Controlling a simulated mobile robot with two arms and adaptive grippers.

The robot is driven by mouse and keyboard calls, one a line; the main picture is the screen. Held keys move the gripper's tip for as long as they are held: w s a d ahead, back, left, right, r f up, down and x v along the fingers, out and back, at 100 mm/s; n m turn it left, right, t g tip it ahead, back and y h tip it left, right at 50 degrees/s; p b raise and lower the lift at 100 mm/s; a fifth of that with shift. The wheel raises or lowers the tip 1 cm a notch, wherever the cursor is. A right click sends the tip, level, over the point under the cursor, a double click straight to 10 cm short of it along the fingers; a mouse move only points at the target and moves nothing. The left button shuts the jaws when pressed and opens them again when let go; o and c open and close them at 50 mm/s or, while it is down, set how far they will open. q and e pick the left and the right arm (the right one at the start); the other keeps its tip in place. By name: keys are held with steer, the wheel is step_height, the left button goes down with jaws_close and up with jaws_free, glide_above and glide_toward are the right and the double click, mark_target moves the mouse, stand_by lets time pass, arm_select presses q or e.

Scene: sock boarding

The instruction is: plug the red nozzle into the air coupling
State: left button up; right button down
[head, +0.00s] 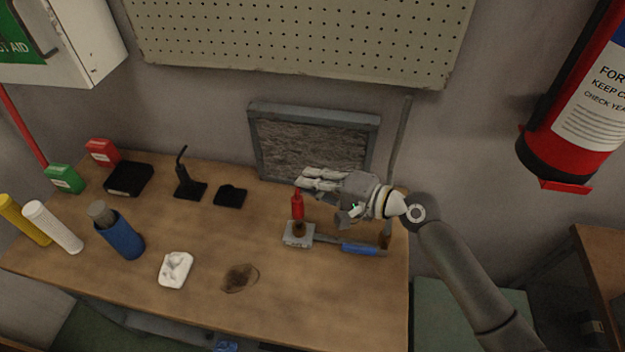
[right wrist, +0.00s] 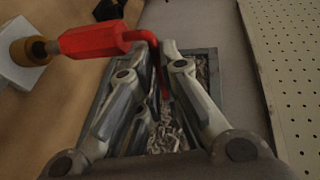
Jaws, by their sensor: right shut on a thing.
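The red nozzle (head: 297,208) hangs upright below the fingertips of my right gripper (head: 301,184). In the right wrist view my right gripper (right wrist: 158,46) is shut on the thin end of the red nozzle (right wrist: 92,41). The air coupling (head: 299,229) is a brass-coloured ring on a grey block on the bench, right under the nozzle. In the right wrist view the nozzle's dark tip meets or overlaps the coupling (right wrist: 16,51); I cannot tell whether it is inside. My left gripper is not in view.
A blue-handled valve or tool (head: 360,249) extends right of the block. A grey-framed panel (head: 315,112) stands behind against the wall. A black stand (head: 188,188), blue bottle (head: 122,238) and white tray (head: 175,270) are to the left.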

steer(key=shift+f+b, duration=1.7)
steer(key=shift+f, duration=0.4)
stand_by(0.3)
steer(key=c, duration=1.5)
jaws_free()
steer(key=shift+r, duration=0.1)
steer(key=v, duration=1.2)
steer(key=shift+s, duration=0.1)
